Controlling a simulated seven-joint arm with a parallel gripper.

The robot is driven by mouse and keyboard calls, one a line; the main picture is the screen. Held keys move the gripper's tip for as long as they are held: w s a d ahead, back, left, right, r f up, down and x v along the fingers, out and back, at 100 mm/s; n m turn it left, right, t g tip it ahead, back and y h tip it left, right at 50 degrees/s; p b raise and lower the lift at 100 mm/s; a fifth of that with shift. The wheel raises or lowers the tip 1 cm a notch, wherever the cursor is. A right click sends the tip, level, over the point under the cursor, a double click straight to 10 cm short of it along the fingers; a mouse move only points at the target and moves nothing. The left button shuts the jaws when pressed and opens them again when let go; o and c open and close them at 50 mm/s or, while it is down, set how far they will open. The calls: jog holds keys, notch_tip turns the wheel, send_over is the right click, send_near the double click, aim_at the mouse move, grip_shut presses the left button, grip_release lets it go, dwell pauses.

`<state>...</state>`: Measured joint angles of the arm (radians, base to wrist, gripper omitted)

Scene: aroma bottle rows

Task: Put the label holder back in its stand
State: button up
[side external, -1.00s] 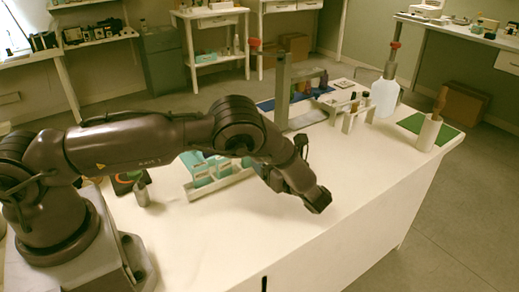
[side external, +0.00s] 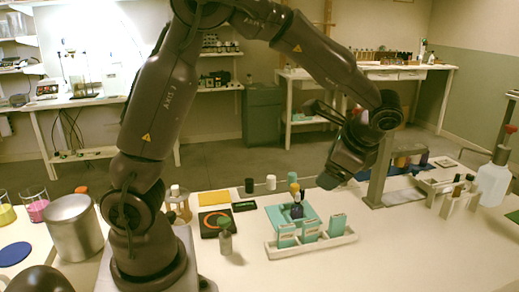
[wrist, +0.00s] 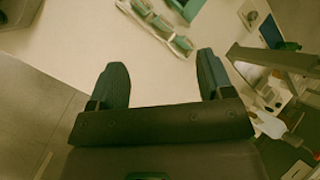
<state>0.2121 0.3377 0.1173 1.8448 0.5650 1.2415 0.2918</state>
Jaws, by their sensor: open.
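A long white stand (side external: 318,246) lies on the white table with several upright teal labelled pieces (side external: 310,229) in it. The stand also shows at the top of the wrist view (wrist: 181,46), with the teal pieces (wrist: 160,23) in a row. I cannot tell which piece is the label holder. My gripper (side external: 322,145) is raised above the table, behind the stand in the side view. In the wrist view my gripper (wrist: 161,78) is open, with nothing between its two dark fingers and bare table beyond.
A teal tray (side external: 275,216) with small bottles lies behind the stand. A grey metal upright (side external: 379,175) stands close to the right of my gripper. A white bottle rack (side external: 458,200) and a large jug (side external: 493,184) are farther right. The front right table is clear.

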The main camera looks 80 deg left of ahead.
jog(key=s+d+r+n+t+h, duration=0.2)
jog(key=s+r+n+t+h, duration=0.1)
jog(key=s, duration=0.5)
jog(key=s+d+r+n+t+h, duration=0.3)
jog(key=s+r+n+t, duration=0.1)
jog(key=s, duration=0.4)
jog(key=shift+s+r+h, duration=0.2)
jog(key=shift+r+h, duration=0.05)
jog(key=shift+h, duration=0.15)
